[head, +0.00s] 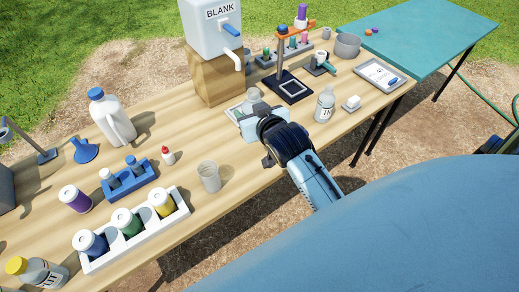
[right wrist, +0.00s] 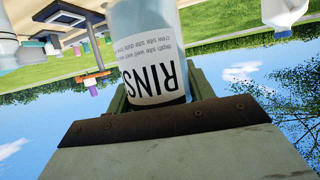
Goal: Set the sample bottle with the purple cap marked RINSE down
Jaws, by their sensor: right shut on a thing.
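My right gripper (head: 258,118) is shut on the sample bottle marked RINSE (right wrist: 155,50). In the head view a pale, clear piece, probably the bottle's top (head: 252,95), shows just beyond the gripper, above the right half of the wooden table (head: 225,135). The gripper hides most of the bottle. I see no purple cap on it. Whether its base touches anything is hidden. My left gripper is out of view.
A wooden block (head: 215,78) with the BLANK container (head: 212,30) stands behind the gripper. A black-based stand (head: 291,87) and a white-capped bottle (head: 325,105) are to the right. A clear beaker (head: 209,177) and a white rack (head: 135,230) stand left. Bare wood lies between beaker and gripper.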

